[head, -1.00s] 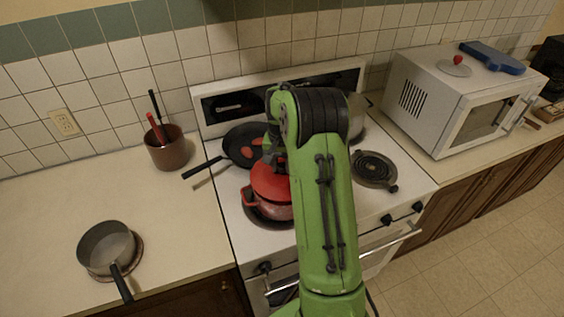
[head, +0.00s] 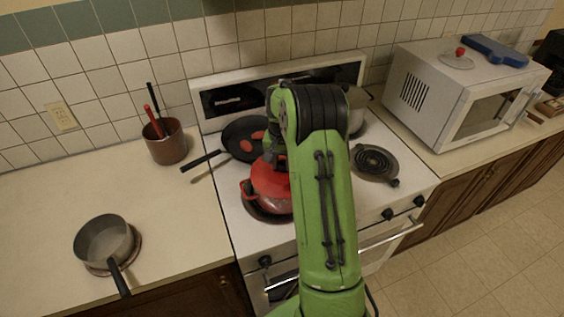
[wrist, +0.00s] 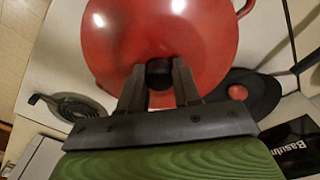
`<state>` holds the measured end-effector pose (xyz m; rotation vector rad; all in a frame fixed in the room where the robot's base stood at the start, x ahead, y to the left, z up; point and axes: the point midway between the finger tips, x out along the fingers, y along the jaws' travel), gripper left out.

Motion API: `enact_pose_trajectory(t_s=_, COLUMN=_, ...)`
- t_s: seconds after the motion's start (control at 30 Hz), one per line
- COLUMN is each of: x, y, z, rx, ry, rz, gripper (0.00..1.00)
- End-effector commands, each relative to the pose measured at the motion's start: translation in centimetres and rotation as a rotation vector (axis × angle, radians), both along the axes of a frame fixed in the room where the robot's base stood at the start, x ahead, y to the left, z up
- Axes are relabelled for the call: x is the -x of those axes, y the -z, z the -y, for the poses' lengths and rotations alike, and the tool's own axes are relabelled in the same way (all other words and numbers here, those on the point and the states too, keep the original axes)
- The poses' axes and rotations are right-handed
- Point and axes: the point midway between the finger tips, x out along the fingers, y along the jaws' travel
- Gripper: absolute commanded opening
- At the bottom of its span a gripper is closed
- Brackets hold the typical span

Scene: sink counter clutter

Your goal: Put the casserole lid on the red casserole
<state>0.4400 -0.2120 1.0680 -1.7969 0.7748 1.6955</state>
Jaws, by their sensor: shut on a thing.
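The red casserole (head: 272,206) stands on the front left burner of the stove, partly hidden by my arm. The red casserole lid (head: 268,175) is over it, and fills the top of the wrist view (wrist: 120,55). A casserole handle shows past the lid's edge in the wrist view. My gripper (wrist: 159,78) is shut on the lid's dark knob, with one finger on each side. The lid looks about level and lined up with the pot. I cannot tell whether its whole rim touches the pot.
A black frying pan (head: 240,134) sits close behind the casserole. A pot (head: 356,112) is at the back right, and the front right burner (head: 374,163) is bare. A saucepan (head: 104,240) and utensil pot (head: 167,146) stand left. The microwave (head: 450,95) carries a glass lid (head: 457,60).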

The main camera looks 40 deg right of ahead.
Motion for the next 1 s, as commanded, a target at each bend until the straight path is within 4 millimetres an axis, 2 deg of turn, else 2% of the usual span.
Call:
enact_pose_trajectory(t_s=0.03, x=0.1, y=0.1, z=0.0, rx=-0.001, ry=0.000, rz=-0.003, gripper=0.35)
enact_pose_trajectory(t_s=0.2, x=0.1, y=0.1, z=0.0, rx=-0.001, ry=0.000, rz=-0.003, gripper=0.62)
enact_pose_trajectory(t_s=0.47, x=0.1, y=0.1, z=0.0, rx=-0.002, ry=0.000, rz=-0.005, gripper=0.62)
enact_pose_trajectory(t_s=0.57, x=0.1, y=-0.7, z=0.0, rx=-0.001, ry=0.000, rz=-0.003, gripper=0.62)
enact_pose_trajectory(t_s=0.67, x=0.1, y=-2.8, z=-0.1, rx=0.001, ry=0.000, rz=0.001, gripper=0.62)
enact_pose_trajectory(t_s=1.0, x=0.5, y=-12.4, z=-0.5, rx=0.001, ry=0.001, rz=0.001, gripper=0.62)
